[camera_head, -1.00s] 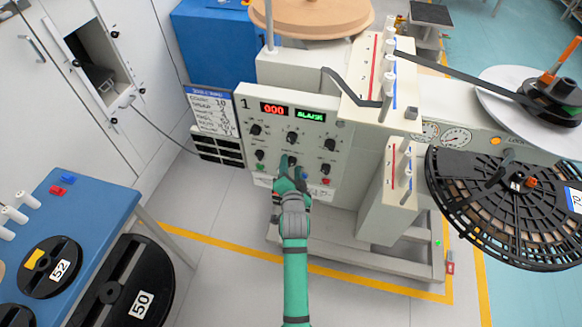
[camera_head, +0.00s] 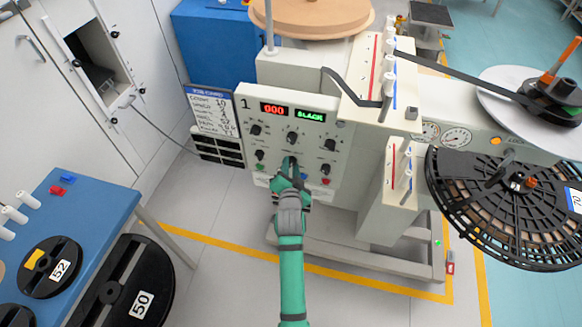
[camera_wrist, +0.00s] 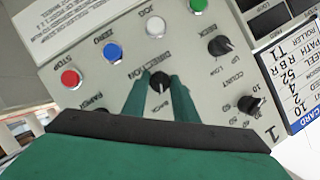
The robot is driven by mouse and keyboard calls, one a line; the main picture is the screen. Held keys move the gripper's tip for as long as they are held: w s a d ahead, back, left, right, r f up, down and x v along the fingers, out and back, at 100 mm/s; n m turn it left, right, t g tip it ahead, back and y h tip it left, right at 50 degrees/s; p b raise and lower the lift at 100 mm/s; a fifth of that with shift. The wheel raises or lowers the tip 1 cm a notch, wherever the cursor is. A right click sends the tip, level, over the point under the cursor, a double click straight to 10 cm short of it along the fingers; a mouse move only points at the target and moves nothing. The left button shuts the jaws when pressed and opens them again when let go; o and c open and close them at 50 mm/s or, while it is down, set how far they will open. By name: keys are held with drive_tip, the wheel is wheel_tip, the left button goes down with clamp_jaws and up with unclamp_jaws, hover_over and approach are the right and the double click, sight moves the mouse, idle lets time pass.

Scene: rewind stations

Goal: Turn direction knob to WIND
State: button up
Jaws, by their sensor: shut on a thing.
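The control panel (camera_head: 310,118) of station 1 faces me, with a red display reading 000 and a green display reading SLACK. My gripper (camera_head: 290,165) is at its lower middle, hiding the direction knob in the head view. In the wrist view, where the panel appears upside down, the black direction knob (camera_wrist: 158,82) sits between the two green fingers of my gripper (camera_wrist: 158,98), beside the DIRECTION label. The fingers are shut on the knob. I cannot tell which marking its pointer faces.
Red (camera_wrist: 70,78), blue (camera_wrist: 112,53) and white (camera_wrist: 155,27) buttons lie close to the fingers. Other black knobs (camera_wrist: 220,45) are nearby. A written card (camera_head: 212,108) hangs left of the panel. A blue table with reels (camera_head: 75,200) stands at left, with clear floor between.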

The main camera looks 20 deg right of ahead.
drive_tip(key=shift+w+a+n+g+h, duration=0.15)
drive_tip(key=shift+n+g+h, duration=0.7)
drive_tip(key=shift+n, duration=0.85)
drive_tip(key=shift+a+n+g+h, duration=0.1)
drive_tip(key=shift+n+g+h, duration=0.75)
drive_tip(key=shift+n, duration=0.85)
drive_tip(key=o, duration=1.1)
drive_tip(key=shift+c, duration=0.2)
drive_tip(key=shift+r, duration=0.1)
drive_tip(key=v, duration=1)
drive_tip(key=shift+s+a, duration=0.25)
drive_tip(key=shift+a, duration=0.1)
